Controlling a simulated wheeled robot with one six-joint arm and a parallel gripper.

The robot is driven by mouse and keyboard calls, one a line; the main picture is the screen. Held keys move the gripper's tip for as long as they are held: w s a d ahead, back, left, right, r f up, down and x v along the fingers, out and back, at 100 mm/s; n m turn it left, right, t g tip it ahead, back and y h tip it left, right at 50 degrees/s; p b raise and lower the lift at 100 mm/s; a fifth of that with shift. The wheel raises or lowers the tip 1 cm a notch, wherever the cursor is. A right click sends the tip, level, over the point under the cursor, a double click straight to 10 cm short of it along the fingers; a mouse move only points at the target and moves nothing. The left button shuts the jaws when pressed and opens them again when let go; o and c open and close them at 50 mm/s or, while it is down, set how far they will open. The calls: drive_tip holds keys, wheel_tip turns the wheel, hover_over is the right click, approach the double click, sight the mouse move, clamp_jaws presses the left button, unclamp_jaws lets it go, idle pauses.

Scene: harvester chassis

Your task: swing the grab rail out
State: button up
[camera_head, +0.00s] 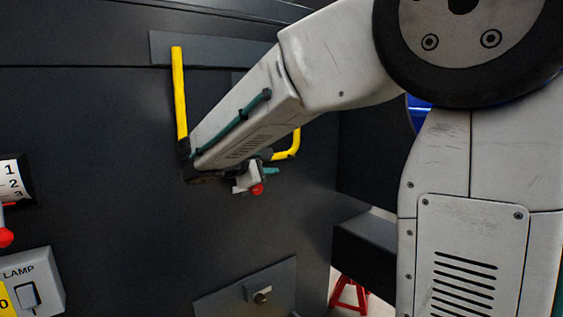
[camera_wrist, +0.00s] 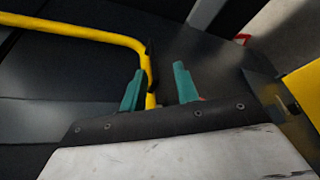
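A yellow rail (camera_wrist: 90,33) runs in from the left of the wrist view, bends, and comes down between the fingers of my gripper (camera_wrist: 158,88). The two teal fingers stand apart, and the rail is closer to the left finger. Whether that finger touches it I cannot tell. In the head view a curved yellow piece (camera_head: 293,146) shows beside my gripper (camera_head: 272,162), which is largely hidden by my arm. An upright yellow bar (camera_head: 179,92) stands at the dark panel further left; its lower end is hidden, and I cannot tell whether the two yellow parts join.
A small lever with a red knob (camera_head: 257,188) sits just below my gripper. A lamp switch box (camera_head: 30,283) and a numbered dial (camera_head: 12,183) are at the left. A latch plate (camera_head: 250,292) is at the bottom, and a red stand (camera_head: 349,294) is on the floor.

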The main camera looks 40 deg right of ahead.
sight(282, 160)
drive_tip(key=shift+w, duration=0.55)
drive_tip(key=x, duration=0.7)
drive_tip(key=shift+w+d+r, duration=0.15)
drive_tip(key=shift+w+d, duration=0.05)
drive_tip(key=shift+d, duration=0.1)
clamp_jaws()
